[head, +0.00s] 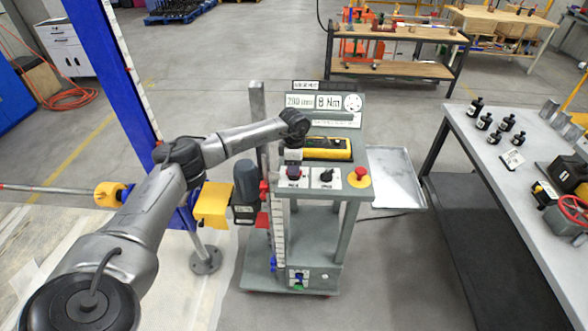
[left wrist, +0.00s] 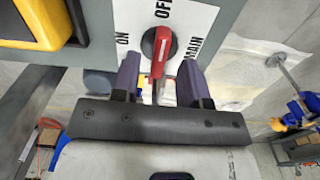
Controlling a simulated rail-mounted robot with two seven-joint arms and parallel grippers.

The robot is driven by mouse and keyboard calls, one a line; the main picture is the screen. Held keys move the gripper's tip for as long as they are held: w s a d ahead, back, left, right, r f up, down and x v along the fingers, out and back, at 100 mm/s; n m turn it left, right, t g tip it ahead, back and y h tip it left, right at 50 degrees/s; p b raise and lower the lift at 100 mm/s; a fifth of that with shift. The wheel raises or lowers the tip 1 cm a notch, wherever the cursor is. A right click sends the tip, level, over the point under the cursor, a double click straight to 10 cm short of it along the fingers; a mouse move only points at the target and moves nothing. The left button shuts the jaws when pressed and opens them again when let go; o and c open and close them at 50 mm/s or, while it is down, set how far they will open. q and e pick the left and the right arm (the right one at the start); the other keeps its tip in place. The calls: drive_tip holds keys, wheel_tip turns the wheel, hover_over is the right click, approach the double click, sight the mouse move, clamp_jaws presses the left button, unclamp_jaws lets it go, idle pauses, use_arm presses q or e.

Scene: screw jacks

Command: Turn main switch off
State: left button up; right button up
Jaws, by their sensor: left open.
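The main switch (left wrist: 158,45) is a round dark knob with a red handle on a white plate (left wrist: 188,20) marked ON, OFF and MAIN. In the left wrist view its red handle extends down from the knob, between my fingers, with OFF above and ON to the left. My left gripper (left wrist: 161,82) is open, with one dark finger on each side of the handle; contact cannot be told. In the head view my left gripper (head: 292,158) is over the left end of the control panel and partly hides the switch. My right gripper is not in view.
A second switch (head: 326,174) and a red mushroom button (head: 359,176) sit right of the main switch. A yellow-cased device (head: 327,155) lies behind them. A metal tray (head: 397,178) juts out right. A grey motor (head: 246,180) stands left. A workbench (head: 490,150) is farther right.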

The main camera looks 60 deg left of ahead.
use_arm(q)
wheel_tip(320, 180, up, 12)
drive_tip(key=shift+f, duration=0.15)
idle(0.8)
